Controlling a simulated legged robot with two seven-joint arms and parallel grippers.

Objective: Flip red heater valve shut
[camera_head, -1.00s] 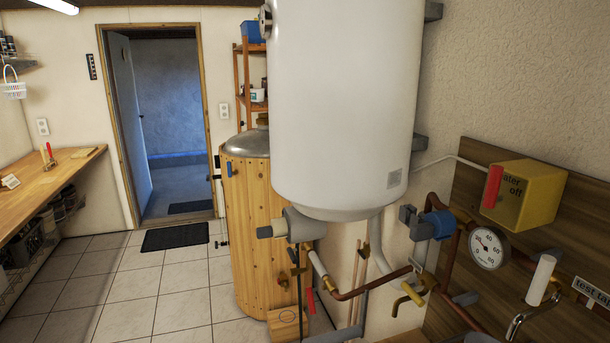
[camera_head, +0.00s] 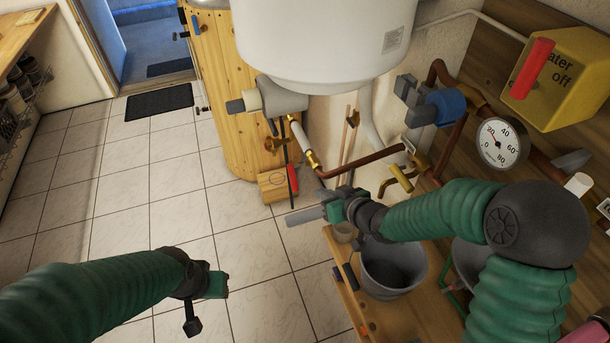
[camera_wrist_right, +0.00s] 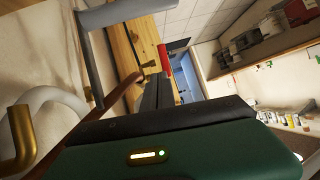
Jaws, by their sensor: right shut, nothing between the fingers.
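A red valve handle (camera_head: 293,179) hangs down under the white heater tank (camera_head: 325,35), below a brass fitting on the pipework. It also shows in the right wrist view (camera_wrist_right: 164,60), just beyond my fingertips. My right gripper (camera_head: 290,217) is shut and empty, fingers pointing left, below the red handle in the head view. Its shut fingers (camera_wrist_right: 156,78) also show in the wrist view; I cannot tell whether they touch the handle. My left gripper (camera_head: 207,304) is low over the tiled floor, far from the handle; its jaws do not show clearly.
A yellow box (camera_head: 568,85) with a red lever (camera_head: 533,68) and a round gauge (camera_head: 497,143) are on the wooden panel at right. A copper pipe (camera_head: 365,165) runs beside the handle. A grey bucket (camera_head: 393,270) stands under my right arm.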

